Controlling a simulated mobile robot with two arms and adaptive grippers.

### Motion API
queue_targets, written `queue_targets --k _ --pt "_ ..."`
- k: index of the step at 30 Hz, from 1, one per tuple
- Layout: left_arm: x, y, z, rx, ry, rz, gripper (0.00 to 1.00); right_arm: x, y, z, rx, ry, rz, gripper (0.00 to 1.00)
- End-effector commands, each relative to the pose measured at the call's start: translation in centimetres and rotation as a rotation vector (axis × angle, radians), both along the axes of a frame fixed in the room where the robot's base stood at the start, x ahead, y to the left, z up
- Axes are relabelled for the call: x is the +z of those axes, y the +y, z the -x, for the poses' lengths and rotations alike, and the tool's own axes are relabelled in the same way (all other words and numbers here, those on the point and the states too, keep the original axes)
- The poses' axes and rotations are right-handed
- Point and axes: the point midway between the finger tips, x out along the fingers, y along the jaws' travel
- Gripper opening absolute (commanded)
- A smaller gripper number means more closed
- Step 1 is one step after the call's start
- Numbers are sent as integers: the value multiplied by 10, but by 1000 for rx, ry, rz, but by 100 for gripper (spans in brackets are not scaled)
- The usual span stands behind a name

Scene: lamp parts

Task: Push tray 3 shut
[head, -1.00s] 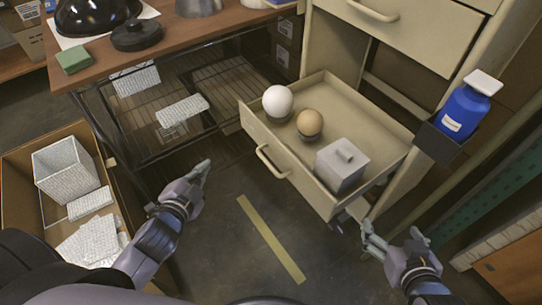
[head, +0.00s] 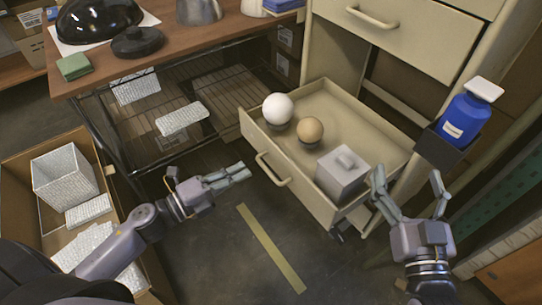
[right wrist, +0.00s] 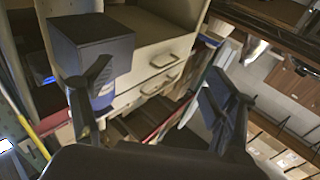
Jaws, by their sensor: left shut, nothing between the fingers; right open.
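An open beige drawer (head: 290,173), which I take to be tray 3, is pulled out of the cabinet. It holds a white ball (head: 278,107), a tan ball (head: 310,129) and a grey lidded box (head: 340,175). Its front has a bar handle (head: 272,169). My left gripper (head: 246,170) is shut and empty, its tips left of the handle and seemingly close to the drawer front; contact cannot be told. My right gripper (head: 408,176) is open and empty beside the drawer's right front corner. Its spread fingers also show in the right wrist view (right wrist: 158,95).
A blue bottle (head: 465,115) stands in a dark holder (head: 440,146) on the cabinet's right side, near my right gripper. A closed drawer (head: 400,30) is above. A wooden table (head: 100,70) with wire shelves stands left. A cardboard box (head: 20,185) sits lower left.

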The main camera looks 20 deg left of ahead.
Motion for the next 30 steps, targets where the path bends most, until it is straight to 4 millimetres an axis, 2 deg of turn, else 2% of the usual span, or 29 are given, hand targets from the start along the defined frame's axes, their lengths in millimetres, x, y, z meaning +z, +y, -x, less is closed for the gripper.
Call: queue_targets --k 6,15,21,30 --pt "1 -24 -33 0 -4 -1 0 11 1 1 3 -62 -17 79" --pt "1 -51 -65 0 -2 0 0 21 2 3 6 -112 -30 79" --pt "0 -57 -74 2 0 1 0 22 2 3 6 -121 -32 79" --pt "0 -58 -75 2 0 1 0 23 2 3 7 -125 -34 79"
